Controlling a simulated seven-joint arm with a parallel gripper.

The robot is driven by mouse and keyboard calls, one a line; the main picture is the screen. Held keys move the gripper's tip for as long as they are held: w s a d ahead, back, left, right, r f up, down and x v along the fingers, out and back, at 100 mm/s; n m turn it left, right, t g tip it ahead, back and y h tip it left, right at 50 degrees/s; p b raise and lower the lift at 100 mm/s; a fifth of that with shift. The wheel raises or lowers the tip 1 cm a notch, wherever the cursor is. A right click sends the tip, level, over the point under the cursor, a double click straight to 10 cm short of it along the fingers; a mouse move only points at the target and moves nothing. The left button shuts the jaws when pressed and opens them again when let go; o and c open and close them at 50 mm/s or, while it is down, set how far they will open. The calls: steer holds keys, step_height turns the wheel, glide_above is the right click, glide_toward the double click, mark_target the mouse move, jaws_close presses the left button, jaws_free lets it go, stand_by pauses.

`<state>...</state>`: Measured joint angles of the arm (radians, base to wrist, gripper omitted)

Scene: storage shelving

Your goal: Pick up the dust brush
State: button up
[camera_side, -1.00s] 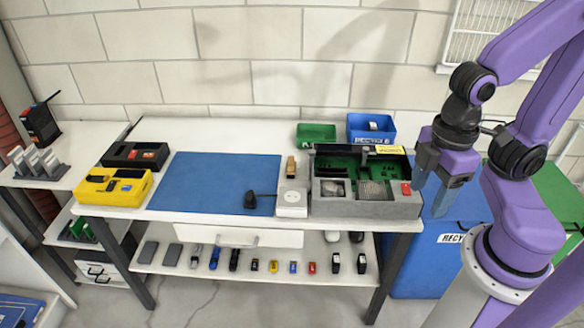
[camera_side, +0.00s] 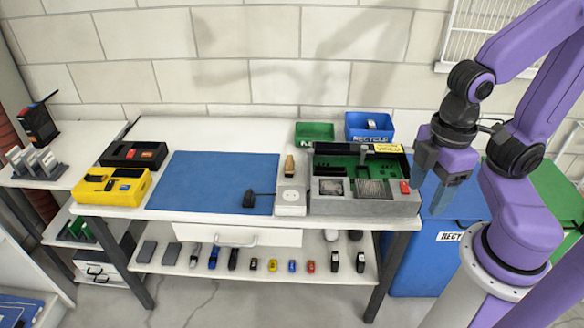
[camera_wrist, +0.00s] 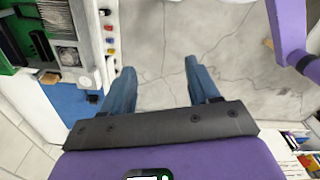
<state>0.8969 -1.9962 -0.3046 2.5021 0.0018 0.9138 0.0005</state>
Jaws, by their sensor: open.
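A small upright tan, wooden-looking piece (camera_side: 290,165), which appears to be the dust brush, is on the white workbench. It stands just behind a white square box (camera_side: 291,201) and left of the grey electronics case. It is too small to make out bristles. My gripper (camera_side: 434,198) is open and empty, right of the grey case and well to the right of the tan piece. In the wrist view my gripper's two fingers (camera_wrist: 160,72) are spread apart over bare floor, with nothing between them.
The open grey case (camera_side: 365,205) lies between my gripper and the tan piece. Green (camera_side: 315,131) and blue (camera_side: 369,127) bins stand behind. A blue mat (camera_side: 215,180) carries a small black item (camera_side: 250,199). A blue recycle bin (camera_side: 425,265) stands below my gripper.

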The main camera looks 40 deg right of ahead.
stand_by(0.3)
steer(key=shift+o, duration=0.6)
